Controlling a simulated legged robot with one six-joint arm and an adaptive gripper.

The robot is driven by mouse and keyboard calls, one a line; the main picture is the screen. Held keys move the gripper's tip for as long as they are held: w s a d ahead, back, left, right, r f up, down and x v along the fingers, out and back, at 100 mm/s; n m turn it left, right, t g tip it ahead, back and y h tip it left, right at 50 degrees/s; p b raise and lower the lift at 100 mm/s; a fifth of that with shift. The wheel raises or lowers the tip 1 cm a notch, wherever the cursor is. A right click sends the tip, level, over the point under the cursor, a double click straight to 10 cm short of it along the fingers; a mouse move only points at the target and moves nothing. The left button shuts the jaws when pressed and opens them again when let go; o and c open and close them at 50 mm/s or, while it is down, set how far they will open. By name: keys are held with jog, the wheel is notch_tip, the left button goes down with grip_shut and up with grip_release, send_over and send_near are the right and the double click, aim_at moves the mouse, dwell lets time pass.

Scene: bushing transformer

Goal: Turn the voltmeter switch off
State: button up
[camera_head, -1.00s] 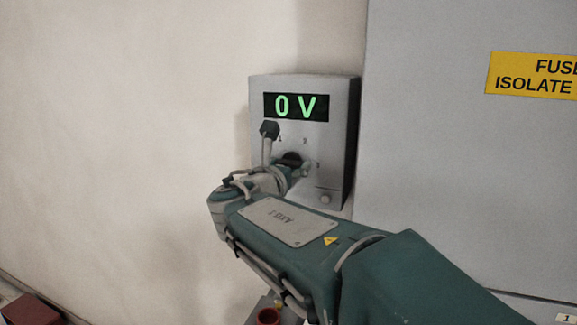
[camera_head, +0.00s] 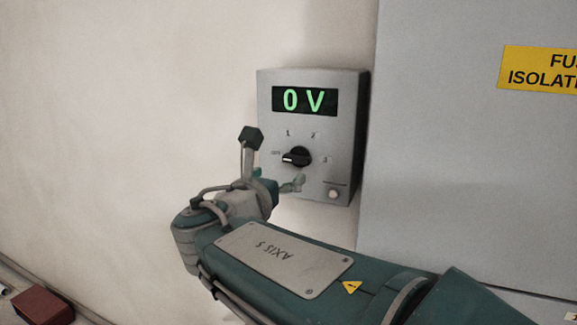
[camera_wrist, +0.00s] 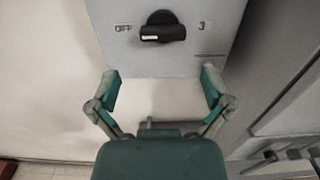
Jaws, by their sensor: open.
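The voltmeter (camera_head: 350,120) is a grey box on the wall, and its display (camera_head: 304,101) reads 0 V in green. Its black rotary switch (camera_head: 297,157) has marks 1, 2, 3 and OFF around it. The knob's white line points left toward OFF. The switch (camera_wrist: 163,30) also shows in the wrist view, between OFF and 3, with its handle about level. My gripper (camera_wrist: 160,82) is open and empty, its fingers spread apart below the switch and not touching it. In the head view my gripper (camera_head: 292,184) is partly hidden by my wrist.
A large grey cabinet (camera_head: 460,180) with a yellow fuse label (camera_head: 545,70) stands right of the voltmeter. A round light button (camera_head: 333,194) sits at the voltmeter's lower right. A red block (camera_head: 40,305) lies at the lower left. The wall to the left is bare.

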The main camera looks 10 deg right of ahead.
jog(key=v, duration=0.4)
jog(key=shift+f, duration=0.1)
jog(key=s+d+f+m+g+y, duration=0.4)
jog(key=s+d+f+m+g, duration=0.5)
jog(key=f+m, duration=0.5)
jog(key=s+a+f+m+y, duration=0.2)
jog(key=s+f+m+y, duration=0.4)
jog(key=m, duration=0.9)
jog(key=s+f, duration=0.2)
jog(key=s, duration=0.1)
jog(key=shift+s+f+y, duration=0.25)
jog(key=shift+s+y, duration=0.05)
